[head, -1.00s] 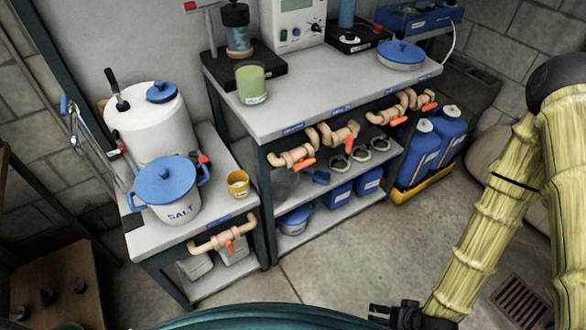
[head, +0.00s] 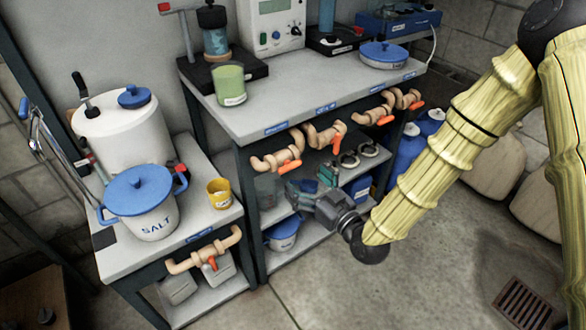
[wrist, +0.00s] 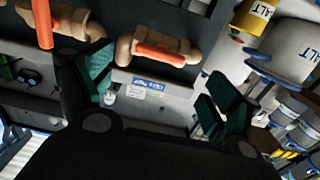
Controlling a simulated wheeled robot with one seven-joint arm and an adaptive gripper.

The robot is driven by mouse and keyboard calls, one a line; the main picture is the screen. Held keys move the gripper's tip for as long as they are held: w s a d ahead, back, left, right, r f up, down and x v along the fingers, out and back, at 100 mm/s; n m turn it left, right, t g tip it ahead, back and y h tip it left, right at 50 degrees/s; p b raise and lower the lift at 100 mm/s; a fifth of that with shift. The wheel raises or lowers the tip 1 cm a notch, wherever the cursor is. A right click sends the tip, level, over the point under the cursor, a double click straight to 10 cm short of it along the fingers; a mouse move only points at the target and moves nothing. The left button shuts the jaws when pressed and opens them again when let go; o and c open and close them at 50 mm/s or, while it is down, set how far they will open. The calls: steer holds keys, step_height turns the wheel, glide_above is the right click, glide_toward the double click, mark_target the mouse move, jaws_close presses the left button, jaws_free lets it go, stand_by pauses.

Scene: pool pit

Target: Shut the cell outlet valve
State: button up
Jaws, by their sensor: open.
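Several tan pipe valves with orange handles line the front of the bench. The leftmost bench valve (head: 265,162) has its handle (head: 290,167) roughly along the pipe; it also shows in the wrist view (wrist: 160,50). The second valve (head: 318,137) has its handle turned across the pipe, seen in the wrist view (wrist: 42,22). Blue labels sit by the valves; I cannot read which is the cell outlet. My gripper (head: 315,180) is open and empty, just below and in front of these two valves. In the wrist view its teal fingers (wrist: 165,92) spread either side of a blue-and-white label.
A lower side table at left carries a salt pot (head: 143,205), a yellow cup (head: 219,193) and another orange-handled valve (head: 205,253). The shelf under the bench holds a blue-lidded tub (head: 283,236). A green beaker (head: 230,85) stands on the bench. Floor in front is clear.

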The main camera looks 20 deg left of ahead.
mark_target(292, 167)
steer(key=x, duration=0.6)
steer(key=shift+w+a, duration=0.15)
steer(key=shift+a, duration=0.05)
steer(key=c, duration=1)
